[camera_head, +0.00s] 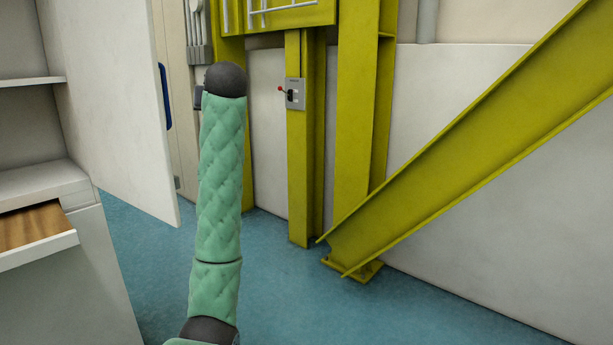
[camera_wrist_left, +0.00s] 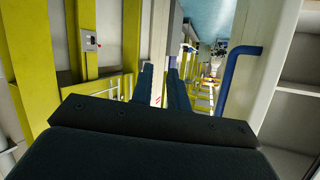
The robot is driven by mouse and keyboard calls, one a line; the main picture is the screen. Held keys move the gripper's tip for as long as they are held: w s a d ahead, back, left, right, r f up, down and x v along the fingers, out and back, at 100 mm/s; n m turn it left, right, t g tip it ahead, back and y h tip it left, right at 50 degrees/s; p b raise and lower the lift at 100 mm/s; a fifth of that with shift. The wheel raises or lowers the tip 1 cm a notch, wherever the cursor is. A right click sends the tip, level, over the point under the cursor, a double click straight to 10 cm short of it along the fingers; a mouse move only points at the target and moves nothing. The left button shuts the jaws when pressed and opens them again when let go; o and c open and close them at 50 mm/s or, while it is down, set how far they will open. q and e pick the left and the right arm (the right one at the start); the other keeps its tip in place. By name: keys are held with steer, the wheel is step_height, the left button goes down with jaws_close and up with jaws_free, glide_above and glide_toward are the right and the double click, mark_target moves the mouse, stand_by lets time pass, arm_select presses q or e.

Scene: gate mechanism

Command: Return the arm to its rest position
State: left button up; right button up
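My left arm (camera_head: 220,170), in a quilted green cover, rises upright in the head view and ends in a dark wrist joint (camera_head: 225,80). Its gripper is mostly hidden behind that joint. In the left wrist view my left gripper (camera_wrist_left: 162,70) shows two dark fingers with a narrow gap between them and nothing held. My right arm and gripper are not in view. A grey switch box (camera_head: 296,94) with a small red-tipped lever sits on a yellow post, to the right of my wrist and apart from it. The box also shows in the left wrist view (camera_wrist_left: 89,41).
A white door (camera_head: 115,100) with a blue handle (camera_head: 165,97) stands open at left, close to my arm. A white cabinet (camera_head: 60,280) is at lower left. Yellow posts (camera_head: 357,110) and a slanted yellow beam (camera_head: 470,140) stand at right. Blue floor (camera_head: 280,290) is clear between.

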arm_select(q)
steer(key=s+d+f+m+g+h, duration=0.1)
steer(key=s+d+f+m+h, duration=0.15)
steer(key=s+f, duration=0.7)
steer(key=s+d+f+m+h+p, duration=0.1)
steer(key=s+d+f+h, duration=0.3)
steer(key=f, duration=1)
steer(key=s+d+f+m+g+h, duration=0.1)
steer(key=s+d+f+m, duration=0.15)
steer(key=s+f, duration=0.75)
steer(key=s+f+g+p, duration=0.1)
steer(key=s+f+g, duration=0.7)
steer(key=s+f, duration=2.6)
steer(key=shift+s+p, duration=0.35)
steer(key=shift+s, duration=0.7)
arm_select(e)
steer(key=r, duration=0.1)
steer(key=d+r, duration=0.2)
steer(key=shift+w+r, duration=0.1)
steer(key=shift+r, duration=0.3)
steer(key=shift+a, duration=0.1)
